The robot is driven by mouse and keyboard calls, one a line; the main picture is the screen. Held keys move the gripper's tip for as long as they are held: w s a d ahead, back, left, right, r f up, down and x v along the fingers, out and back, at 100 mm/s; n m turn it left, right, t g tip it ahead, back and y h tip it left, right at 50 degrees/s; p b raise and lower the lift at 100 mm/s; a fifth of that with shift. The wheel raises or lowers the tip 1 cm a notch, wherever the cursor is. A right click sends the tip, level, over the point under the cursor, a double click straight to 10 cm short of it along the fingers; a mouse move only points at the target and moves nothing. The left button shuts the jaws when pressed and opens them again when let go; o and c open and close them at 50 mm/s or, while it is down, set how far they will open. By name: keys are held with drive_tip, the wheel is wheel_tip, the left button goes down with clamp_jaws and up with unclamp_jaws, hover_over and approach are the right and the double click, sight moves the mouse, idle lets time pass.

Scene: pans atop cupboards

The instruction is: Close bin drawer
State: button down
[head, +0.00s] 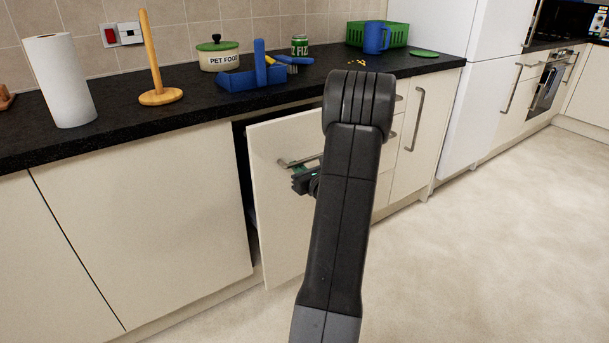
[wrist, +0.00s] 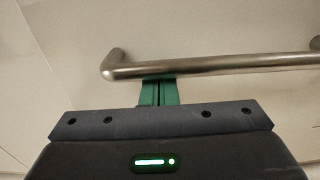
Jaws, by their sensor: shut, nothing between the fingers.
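The bin drawer (head: 272,212) is a cream front under the worktop. It stands out from the cupboards, with a dark gap along its left side. Its metal bar handle (head: 300,161) is partly hidden behind my arm in the head view. In the wrist view the handle (wrist: 220,66) crosses the upper part of the picture. My gripper (head: 300,174) is at the drawer front, just below the handle. Its green fingers (wrist: 158,92) are together with nothing between them. Their tips reach the handle's lower edge near its left end; I cannot tell whether they touch it.
The black worktop (head: 190,108) above holds a paper roll (head: 60,82), a wooden stand (head: 155,65), a pet food pot (head: 217,55), a blue caddy (head: 240,78) and a green basket (head: 398,33). The pale floor (head: 480,240) to the right is clear.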

drive_tip(key=x, duration=1.1)
drive_tip(key=shift+w, duration=0.1)
drive_tip(key=v, duration=1.4)
drive_tip(key=shift+p, duration=0.3)
